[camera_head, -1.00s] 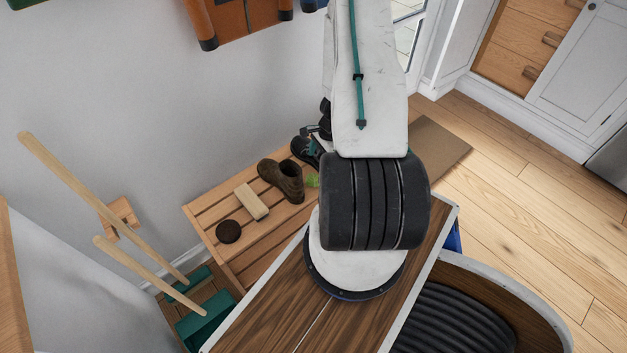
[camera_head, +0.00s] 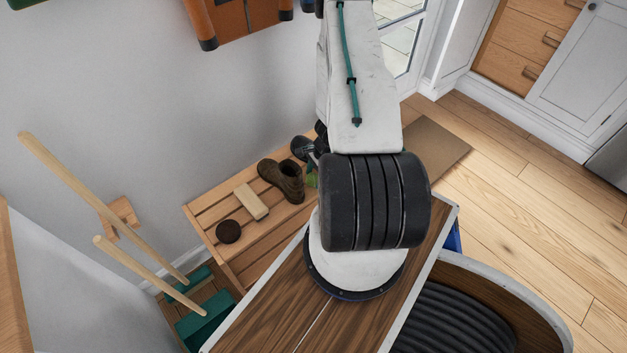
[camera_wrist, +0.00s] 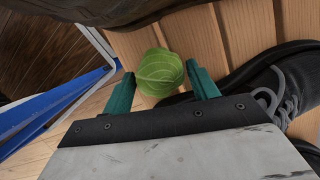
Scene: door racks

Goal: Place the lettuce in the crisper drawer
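The lettuce is a small round green head (camera_wrist: 160,72) lying on a slatted wooden bench, seen in the wrist view. My gripper (camera_wrist: 163,82) has two teal fingers spread apart, one on each side of the lettuce. The gaps are narrow, and I cannot tell whether either finger touches it. In the head view my gripper is mostly hidden behind my arm. No crisper drawer shows in either view.
The bench (camera_head: 240,262) also holds a brown boot (camera_head: 283,180), a dark shoe (camera_wrist: 290,85), a wooden block (camera_head: 251,201) and a dark round object (camera_head: 228,232). A grey wall stands behind. Wooden floor (camera_head: 520,190) is open at right, before white cabinets (camera_head: 580,75).

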